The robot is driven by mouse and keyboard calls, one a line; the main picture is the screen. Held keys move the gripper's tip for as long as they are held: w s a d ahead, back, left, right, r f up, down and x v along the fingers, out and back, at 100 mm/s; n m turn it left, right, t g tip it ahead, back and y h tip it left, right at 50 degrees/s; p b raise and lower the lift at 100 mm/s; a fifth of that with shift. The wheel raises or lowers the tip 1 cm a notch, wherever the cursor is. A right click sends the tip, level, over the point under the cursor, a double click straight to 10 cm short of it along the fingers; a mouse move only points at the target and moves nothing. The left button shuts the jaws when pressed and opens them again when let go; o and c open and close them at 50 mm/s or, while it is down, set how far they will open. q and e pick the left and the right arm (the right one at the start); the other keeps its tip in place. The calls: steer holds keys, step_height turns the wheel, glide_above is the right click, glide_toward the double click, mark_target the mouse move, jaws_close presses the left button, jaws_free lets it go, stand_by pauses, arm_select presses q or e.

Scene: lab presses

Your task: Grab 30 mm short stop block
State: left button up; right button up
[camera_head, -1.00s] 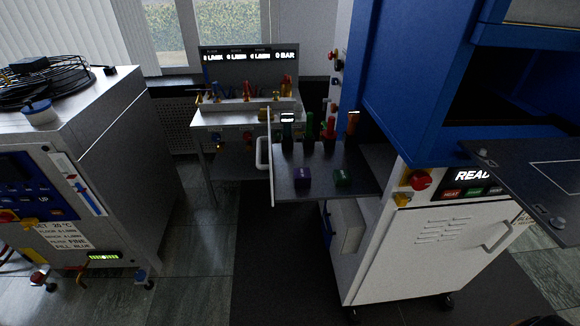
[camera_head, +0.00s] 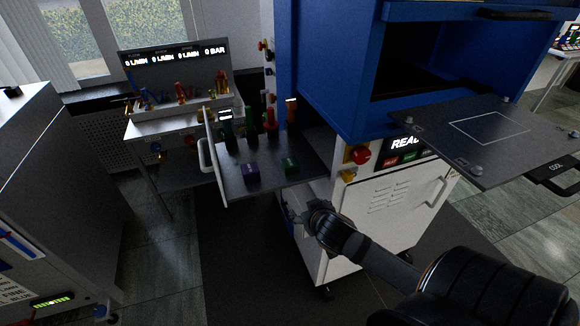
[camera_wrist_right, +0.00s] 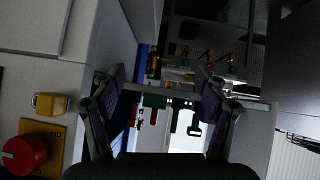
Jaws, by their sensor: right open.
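My right gripper (camera_head: 314,214) is below and to the right of the shelf in the head view, apart from both blocks. In the right wrist view its two fingers (camera_wrist_right: 160,88) are spread with nothing held between them. My left gripper is out of view.
Taller green, red and orange-topped items stand behind the blocks, including a red one (camera_head: 270,116). A white panel with a handle (camera_head: 206,157) closes the shelf's left end. The white cabinet (camera_head: 381,208) with a red button (camera_head: 360,155) stands right of the shelf.

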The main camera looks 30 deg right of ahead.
mark_target(292, 166)
steer(key=w+r+t, duration=0.1)
steer(key=w, duration=0.2)
steer(key=w+d+r+t+b, duration=0.1)
steer(key=w+r, duration=0.1)
steer(key=w, duration=0.2)
steer(key=w+d+r+t, duration=0.1)
steer(key=w+r, duration=0.1)
steer(key=w, duration=0.1)
steer(key=shift+w+d+r+m+t+b, duration=0.2)
steer(key=shift+w+r+m+t+b, duration=0.1)
steer(key=shift+w+m, duration=0.1)
steer(key=shift+y, duration=0.3)
steer(key=x, duration=0.5)
steer(key=shift+w+d+f, duration=0.15)
steer(key=shift+d, duration=0.3)
steer(key=shift+c, duration=1)
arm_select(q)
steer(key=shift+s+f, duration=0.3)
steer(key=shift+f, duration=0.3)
arm_select(e)
steer(key=c, duration=1.2)
